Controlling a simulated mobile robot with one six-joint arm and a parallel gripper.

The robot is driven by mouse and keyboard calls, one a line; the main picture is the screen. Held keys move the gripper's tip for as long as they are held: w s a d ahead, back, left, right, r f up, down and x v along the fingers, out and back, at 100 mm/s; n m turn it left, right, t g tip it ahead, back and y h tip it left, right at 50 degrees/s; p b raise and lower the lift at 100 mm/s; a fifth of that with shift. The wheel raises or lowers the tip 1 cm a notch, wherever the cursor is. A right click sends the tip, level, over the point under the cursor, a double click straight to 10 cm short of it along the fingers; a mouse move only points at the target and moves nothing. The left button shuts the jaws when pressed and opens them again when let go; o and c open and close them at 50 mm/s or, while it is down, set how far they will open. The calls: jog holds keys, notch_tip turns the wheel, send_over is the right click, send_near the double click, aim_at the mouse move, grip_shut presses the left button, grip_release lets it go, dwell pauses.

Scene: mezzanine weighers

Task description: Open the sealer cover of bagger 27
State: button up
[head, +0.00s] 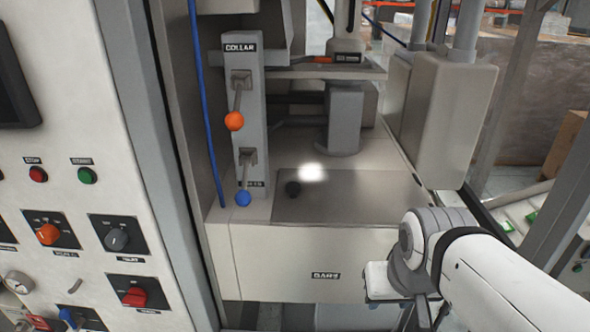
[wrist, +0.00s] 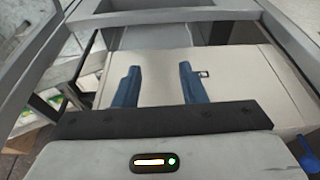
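The bagger (head: 250,250) stands in the middle of the head view. I cannot tell for sure which part is the sealer cover. In the wrist view my gripper (wrist: 157,70) has its two blue fingers apart with nothing between them, in front of a cream panel (wrist: 235,95). My arm comes in from the right in the head view; the fingertips are hidden there.
A post labelled COLLAR (head: 245,110) carries an orange-knobbed lever (head: 234,121) and a blue-knobbed lever (head: 243,198). A control panel (head: 70,140) with buttons and dials stands at the left. A grey frame post (head: 560,190) rises at the right.

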jog(key=shift+o, duration=0.7)
jog(key=shift+w+a+r, duration=0.15)
jog(key=shift+w, duration=0.1)
jog(key=shift+o, duration=0.7)
jog(key=w+a+r+n, duration=0.2)
jog(key=w+r, duration=0.1)
jog(key=w, duration=0.3)
jog(key=w+a+r+n+y, duration=0.1)
jog(key=w+a+r+n, duration=0.1)
jog(key=w+r, duration=0.2)
jog(key=shift+w+a, duration=0.2)
jog(key=shift+w, duration=0.65)
jog(key=n+y, duration=0.2)
jog(key=n, duration=0.3)
send_near(294, 185)
jog(key=x, duration=0.8)
jog(key=shift+w+a+f+p, duration=0.1)
jog(key=shift+a+f+p, duration=0.05)
jog(key=shift+p, duration=0.2)
jog(key=shift+c, duration=0.4)
